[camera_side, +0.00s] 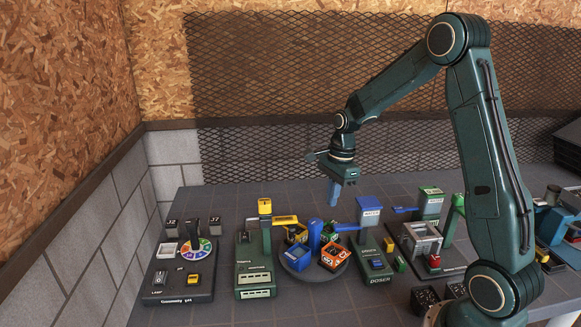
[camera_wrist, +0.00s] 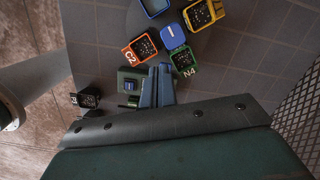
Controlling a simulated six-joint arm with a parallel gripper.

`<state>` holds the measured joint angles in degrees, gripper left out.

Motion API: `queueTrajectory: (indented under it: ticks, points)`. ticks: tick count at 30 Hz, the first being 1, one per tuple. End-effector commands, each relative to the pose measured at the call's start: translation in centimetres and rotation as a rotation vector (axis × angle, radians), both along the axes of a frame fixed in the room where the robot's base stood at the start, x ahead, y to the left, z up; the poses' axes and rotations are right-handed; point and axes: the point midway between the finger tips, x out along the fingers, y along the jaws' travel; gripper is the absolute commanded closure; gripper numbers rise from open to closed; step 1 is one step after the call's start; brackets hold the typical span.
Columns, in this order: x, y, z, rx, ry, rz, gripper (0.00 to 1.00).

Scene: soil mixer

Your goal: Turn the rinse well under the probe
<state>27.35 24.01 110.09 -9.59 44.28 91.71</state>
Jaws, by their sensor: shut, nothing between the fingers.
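The round turntable (camera_side: 316,277) carries several square wells around a blue hub (camera_side: 314,236). An orange well marked C2 (camera_side: 334,257) is at its front right, a green well (camera_side: 329,232) at back right, a yellow well (camera_side: 292,236) at back left. A blue well (camera_wrist: 153,6), which may be the rinse well, shows at the top of the wrist view; it is near the front left in the side view. A yellow-tipped arm (camera_side: 284,220) on a green station reaches toward the turntable's left side and may be the probe. My gripper (camera_side: 335,203) is shut and empty above the turntable.
A green doser (camera_side: 378,270) with a blue water tank (camera_side: 369,210) stands right of the turntable. A black base with a coloured dial (camera_side: 195,250) is at left. A grey frame (camera_side: 422,240) stands further right. Station arms overhang the turntable; the air around my gripper is clear.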

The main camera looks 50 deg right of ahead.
Motion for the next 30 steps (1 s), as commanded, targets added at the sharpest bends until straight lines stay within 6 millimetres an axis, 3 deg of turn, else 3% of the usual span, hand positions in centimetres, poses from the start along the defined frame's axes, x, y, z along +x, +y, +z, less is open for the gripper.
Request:
queueTrajectory:
  ticks: [30]
  points:
    - [-4.7, 0.9, -4.3, -0.077, -0.336, 1.342, 1.0]
